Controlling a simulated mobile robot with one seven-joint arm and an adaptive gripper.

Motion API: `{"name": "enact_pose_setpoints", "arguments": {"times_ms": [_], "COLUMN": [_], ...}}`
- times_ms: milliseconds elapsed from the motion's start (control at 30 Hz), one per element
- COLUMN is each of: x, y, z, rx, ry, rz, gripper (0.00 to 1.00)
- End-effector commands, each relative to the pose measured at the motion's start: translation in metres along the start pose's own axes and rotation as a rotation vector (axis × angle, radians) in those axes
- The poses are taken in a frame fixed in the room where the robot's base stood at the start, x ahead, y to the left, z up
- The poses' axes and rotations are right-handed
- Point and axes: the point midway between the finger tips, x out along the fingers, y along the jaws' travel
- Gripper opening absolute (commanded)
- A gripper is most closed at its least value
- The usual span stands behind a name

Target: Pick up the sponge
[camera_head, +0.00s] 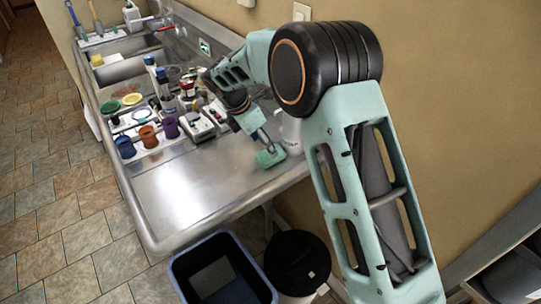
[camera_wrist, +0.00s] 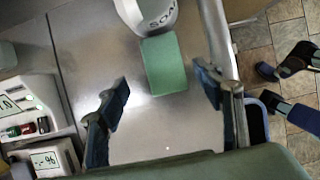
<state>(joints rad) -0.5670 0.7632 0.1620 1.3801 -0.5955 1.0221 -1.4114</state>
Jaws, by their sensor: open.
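A flat green sponge (camera_head: 270,157) lies on the bare metal counter near its right edge. In the wrist view the sponge (camera_wrist: 164,64) is a plain green rectangle, its far end against the base of a white container (camera_wrist: 150,14) with dark lettering. My gripper (camera_wrist: 164,88) is open and empty, with one dark blue finger on each side of the sponge's near end in the picture. In the head view my gripper (camera_head: 261,138) points down just above the sponge. The exact height gap cannot be told.
Scales (camera_head: 195,124), bottles and coloured cups (camera_head: 148,136) crowd the counter (camera_head: 180,200) left of my gripper. The white container (camera_head: 290,132) stands close behind the sponge. The counter's front is clear. Bins (camera_head: 298,262) stand on the floor below.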

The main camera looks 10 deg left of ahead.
Motion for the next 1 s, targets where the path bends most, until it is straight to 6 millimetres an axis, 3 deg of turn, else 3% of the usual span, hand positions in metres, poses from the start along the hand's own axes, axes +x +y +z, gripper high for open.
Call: {"name": "enact_pose_setpoints", "arguments": {"times_ms": [300,633,900,1000], "x": [0.043,0.05,0.049,0.049], "y": [-0.006,-0.006,-0.006,-0.006], "z": [0.0,0.0,0.0,0.0], "rx": [0.0,0.001,0.001,0.001], "ry": [0.001,0.0,0.0,0.0], "rz": [-0.004,-0.001,-0.001,-0.001], "gripper": [0.61,0.6,0.3,0.25]}}
